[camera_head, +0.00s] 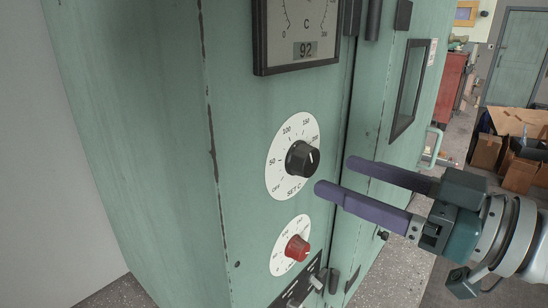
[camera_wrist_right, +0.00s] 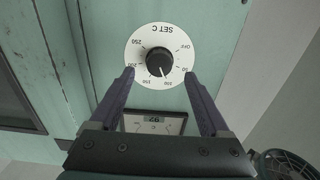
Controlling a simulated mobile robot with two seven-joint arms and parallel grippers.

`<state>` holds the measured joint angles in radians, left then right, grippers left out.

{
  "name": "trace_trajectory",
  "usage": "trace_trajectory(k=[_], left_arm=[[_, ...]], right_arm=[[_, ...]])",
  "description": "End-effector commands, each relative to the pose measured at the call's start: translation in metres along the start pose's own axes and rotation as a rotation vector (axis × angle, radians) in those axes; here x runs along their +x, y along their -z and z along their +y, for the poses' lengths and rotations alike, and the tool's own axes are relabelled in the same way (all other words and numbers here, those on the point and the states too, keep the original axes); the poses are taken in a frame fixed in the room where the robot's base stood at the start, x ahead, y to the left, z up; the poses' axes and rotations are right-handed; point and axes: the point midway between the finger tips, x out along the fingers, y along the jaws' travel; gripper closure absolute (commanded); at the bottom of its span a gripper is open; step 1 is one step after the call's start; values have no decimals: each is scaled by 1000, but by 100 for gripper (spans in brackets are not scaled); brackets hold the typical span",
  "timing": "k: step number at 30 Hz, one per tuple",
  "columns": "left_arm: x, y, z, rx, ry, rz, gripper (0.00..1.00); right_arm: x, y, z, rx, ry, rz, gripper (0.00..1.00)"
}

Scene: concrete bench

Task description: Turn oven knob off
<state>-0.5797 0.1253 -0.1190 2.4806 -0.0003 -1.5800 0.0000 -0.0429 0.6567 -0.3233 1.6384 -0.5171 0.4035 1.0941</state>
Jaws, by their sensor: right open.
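The black oven knob (camera_head: 302,159) sits on a round white dial marked SET C (camera_head: 280,176) on the green oven front. It also shows in the right wrist view (camera_wrist_right: 159,62), where its white pointer line lies between the numbers, away from OFF. My right gripper (camera_head: 335,175) is open and empty, its purple fingers to the right of the knob and apart from it. In the right wrist view the fingertips (camera_wrist_right: 158,74) stand on either side of the dial's lower part. My left gripper is not in view.
A red knob (camera_head: 297,248) on a second white dial sits below, with switches (camera_head: 300,290) under it. A temperature display (camera_head: 305,50) reading 92 is above. The oven door with a dark window (camera_head: 409,90) is to the right. Cardboard boxes (camera_head: 487,150) stand far behind.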

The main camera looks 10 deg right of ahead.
Motion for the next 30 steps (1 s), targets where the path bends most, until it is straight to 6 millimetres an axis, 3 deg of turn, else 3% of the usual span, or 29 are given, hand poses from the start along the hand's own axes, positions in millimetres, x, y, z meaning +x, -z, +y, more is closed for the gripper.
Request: trace_trajectory(k=[3, 9, 19, 30], left_arm=[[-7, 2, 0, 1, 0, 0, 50], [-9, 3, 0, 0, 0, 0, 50], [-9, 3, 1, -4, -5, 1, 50], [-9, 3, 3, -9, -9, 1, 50]], right_arm=[[21, 3, 0, 2, -1, 3, 20], [42, 0, 0, 1, -1, 0, 20], [46, 0, 0, 0, 0, -1, 20], [45, 0, 0, 0, -1, -1, 61]])
